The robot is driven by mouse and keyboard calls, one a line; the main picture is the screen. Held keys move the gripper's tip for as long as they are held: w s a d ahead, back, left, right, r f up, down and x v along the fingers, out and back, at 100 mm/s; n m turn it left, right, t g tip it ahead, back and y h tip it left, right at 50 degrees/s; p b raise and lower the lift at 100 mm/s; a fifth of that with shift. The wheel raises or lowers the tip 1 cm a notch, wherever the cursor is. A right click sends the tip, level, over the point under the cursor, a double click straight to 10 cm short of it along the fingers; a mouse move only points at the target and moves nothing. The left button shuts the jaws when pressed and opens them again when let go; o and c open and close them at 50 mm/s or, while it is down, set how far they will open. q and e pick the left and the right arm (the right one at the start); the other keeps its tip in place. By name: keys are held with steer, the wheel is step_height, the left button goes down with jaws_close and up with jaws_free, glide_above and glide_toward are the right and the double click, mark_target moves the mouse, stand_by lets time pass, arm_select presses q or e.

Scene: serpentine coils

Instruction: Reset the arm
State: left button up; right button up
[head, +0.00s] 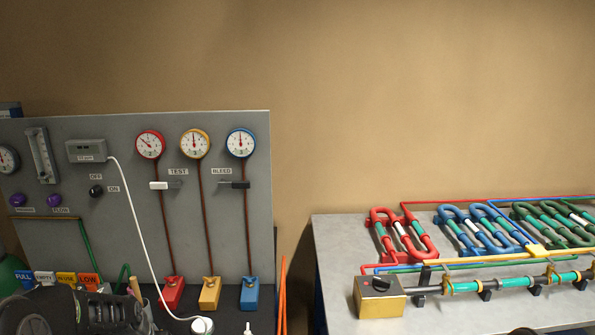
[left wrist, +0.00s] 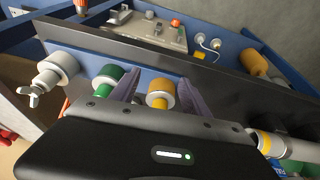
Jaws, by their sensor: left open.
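My left gripper (left wrist: 158,76) shows in the left wrist view with its two purple-grey fingers spread apart. A grey-capped orange cylinder (left wrist: 160,96) shows between the fingers, and I cannot tell whether they touch it. A green-and-grey cylinder (left wrist: 106,78) is just left of the left finger. In the head view a dark part of my left arm (head: 55,311) fills the lower left corner, in front of the gauge panel (head: 225,190). My right gripper is in neither view.
Red (head: 173,293), yellow (head: 209,294) and blue (head: 249,293) blocks stand below the panel's gauges. A white cable (head: 134,221) hangs from a grey box. At right, a grey table (head: 337,255) bears red, blue and green coils and a brass-coloured box (head: 379,299).

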arm_select(q)
steer(key=s+d+f+h+b, duration=0.1)
steer(key=s+d+f, duration=0.2)
steer(key=d+f, duration=0.3)
steer(key=s+d+f+g+b, duration=0.1)
steer(key=s+d+f+b, duration=0.2)
steer(key=f, duration=0.4)
steer(key=s+d+f+h, duration=0.1)
steer(key=s+d+f, duration=0.3)
steer(key=d+f, duration=0.25)
steer(key=s+d+f+g+h+b, duration=0.1)
steer(key=s+d+f, duration=0.3)
steer(key=s+d, duration=0.3)
steer(key=s+d+f+g+h+b, duration=0.1)
steer(key=s+d+f, duration=0.4)
steer(key=s+d, duration=0.2)
steer(key=shift+s+b, duration=0.4)
steer(key=shift+s, duration=0.6)
steer(key=shift+f, duration=0.1)
steer(key=shift+c, duration=0.4)
